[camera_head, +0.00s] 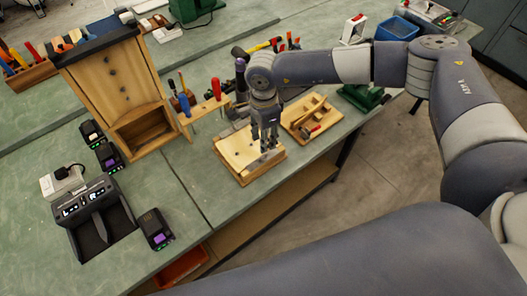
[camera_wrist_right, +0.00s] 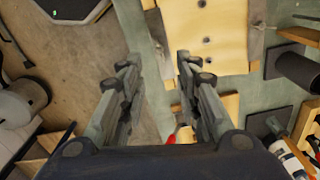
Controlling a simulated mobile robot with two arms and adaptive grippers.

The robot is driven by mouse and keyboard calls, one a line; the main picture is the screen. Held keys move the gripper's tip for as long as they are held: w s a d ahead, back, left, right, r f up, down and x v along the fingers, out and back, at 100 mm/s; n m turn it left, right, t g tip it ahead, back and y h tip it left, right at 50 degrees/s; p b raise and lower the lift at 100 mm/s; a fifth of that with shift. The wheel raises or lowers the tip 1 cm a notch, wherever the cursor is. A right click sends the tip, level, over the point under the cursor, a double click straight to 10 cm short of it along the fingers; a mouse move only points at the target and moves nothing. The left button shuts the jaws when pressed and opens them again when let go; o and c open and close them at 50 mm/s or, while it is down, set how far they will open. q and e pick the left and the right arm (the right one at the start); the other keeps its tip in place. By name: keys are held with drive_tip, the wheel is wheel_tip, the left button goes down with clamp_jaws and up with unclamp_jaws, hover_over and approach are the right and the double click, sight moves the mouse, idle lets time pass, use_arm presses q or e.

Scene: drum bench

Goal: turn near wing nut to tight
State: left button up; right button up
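A light wooden block (camera_head: 236,153) lies on the green bench near its front edge. In the right wrist view a pale wooden board (camera_wrist_right: 205,30) with small dark round spots shows past the fingers. My right gripper (camera_head: 268,146) points down over the block's right part. In the wrist view its two fingers (camera_wrist_right: 158,62) are spread, with a clear gap and nothing held between them. My left gripper is not in view.
A wooden tray (camera_head: 331,129) with tools stands right of the block. A tool rack (camera_head: 201,113) with red and blue handles stands behind left. A tall wooden stand (camera_head: 92,85) is further left. The front bench top (camera_head: 215,205) is clear.

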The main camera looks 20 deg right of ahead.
sight(264, 158)
wheel_tip(264, 158, down, 7)
drive_tip(key=shift+f+p, duration=0.15)
drive_tip(key=shift+p, duration=1.1)
drive_tip(key=shift+f, duration=0.65)
